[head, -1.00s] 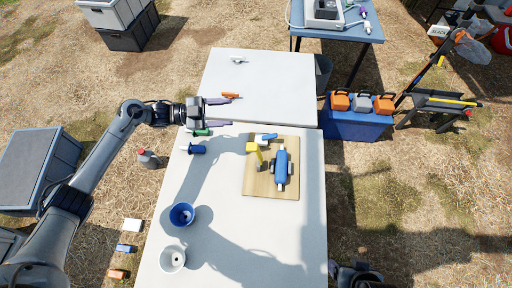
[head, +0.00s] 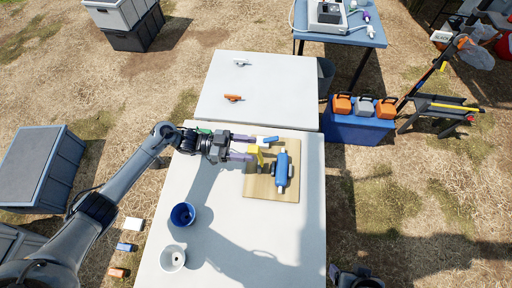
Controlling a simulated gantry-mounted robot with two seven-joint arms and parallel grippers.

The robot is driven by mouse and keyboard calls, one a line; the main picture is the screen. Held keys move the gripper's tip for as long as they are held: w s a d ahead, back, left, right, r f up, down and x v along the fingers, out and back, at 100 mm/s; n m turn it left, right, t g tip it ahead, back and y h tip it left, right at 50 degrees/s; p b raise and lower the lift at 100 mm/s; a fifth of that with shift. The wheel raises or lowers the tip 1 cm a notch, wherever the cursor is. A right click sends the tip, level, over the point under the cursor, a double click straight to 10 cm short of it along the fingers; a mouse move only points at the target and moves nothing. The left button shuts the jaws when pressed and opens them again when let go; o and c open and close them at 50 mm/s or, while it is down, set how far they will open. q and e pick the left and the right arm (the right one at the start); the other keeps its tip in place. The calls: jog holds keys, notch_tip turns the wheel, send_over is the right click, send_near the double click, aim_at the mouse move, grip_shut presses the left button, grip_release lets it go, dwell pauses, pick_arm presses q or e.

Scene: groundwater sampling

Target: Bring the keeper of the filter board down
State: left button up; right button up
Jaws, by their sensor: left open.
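The wooden filter board (head: 262,189) lies on the near white table. A blue filter cylinder (head: 282,172) with pale ends sits on its right half.
A blue cup (head: 183,215) and a white cup (head: 172,258) stand on the near table's left side. A blue-and-white piece (head: 267,139) lies by the board's far edge. The far table (head: 280,90) holds a small orange item (head: 233,98). The near table's front right is clear.

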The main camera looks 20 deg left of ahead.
aim_at(256, 149)
pick_arm(q)
jog(key=shift+x, duration=1.55)
grip_shut()
